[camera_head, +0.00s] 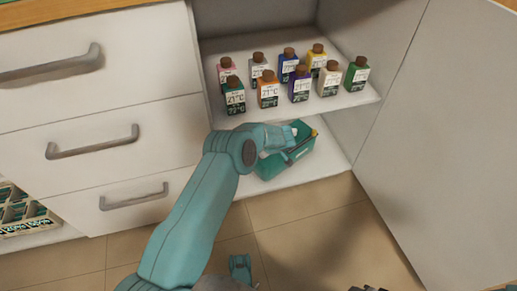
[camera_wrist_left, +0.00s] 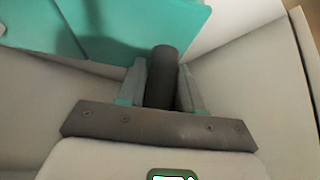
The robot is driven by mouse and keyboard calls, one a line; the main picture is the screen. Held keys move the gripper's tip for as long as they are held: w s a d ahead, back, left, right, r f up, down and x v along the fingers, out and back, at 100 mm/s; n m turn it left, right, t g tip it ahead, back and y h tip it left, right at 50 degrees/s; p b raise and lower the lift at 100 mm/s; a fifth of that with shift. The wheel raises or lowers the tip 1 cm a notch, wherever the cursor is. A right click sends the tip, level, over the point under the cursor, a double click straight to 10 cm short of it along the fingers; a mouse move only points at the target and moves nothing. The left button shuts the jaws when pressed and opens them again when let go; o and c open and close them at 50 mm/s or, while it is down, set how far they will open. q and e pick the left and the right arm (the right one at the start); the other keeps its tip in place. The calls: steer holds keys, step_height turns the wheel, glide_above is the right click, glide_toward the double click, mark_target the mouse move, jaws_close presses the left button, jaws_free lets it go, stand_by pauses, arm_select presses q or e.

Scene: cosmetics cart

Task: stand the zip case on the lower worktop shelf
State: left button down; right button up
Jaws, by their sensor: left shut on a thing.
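The teal zip case (camera_head: 273,168) is at the lower worktop shelf (camera_head: 318,172), below the bottle shelf. It looks roughly upright; I cannot tell whether its base fully touches the shelf. My left arm reaches in from the left, and my left gripper (camera_head: 292,143) is at the top of the case. In the left wrist view, the fingers (camera_wrist_left: 161,88) are shut on a dark round bar (camera_wrist_left: 162,70), which seems to be the case's handle. The teal body (camera_wrist_left: 130,28) shows beyond it at the upper left. My arm hides part of the case. My right gripper is not clearly visible.
Several labelled bottles (camera_head: 299,84) stand on the upper shelf (camera_head: 222,117), just above the case. White drawers (camera_head: 110,110) are at the left and a pale side panel (camera_head: 425,130) at the right. The lower shelf is bare to the right of the case.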

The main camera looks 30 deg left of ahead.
arm_select(q)
steer(key=shift+f, duration=0.15)
steer(key=c, duration=0.7)
jaws_free()
steer(key=shift+c, duration=0.2)
steer(key=shift+s+d, duration=0.1)
arm_select(e)
steer(key=shift+w+a, duration=0.1)
steer(key=shift+a, duration=0.3)
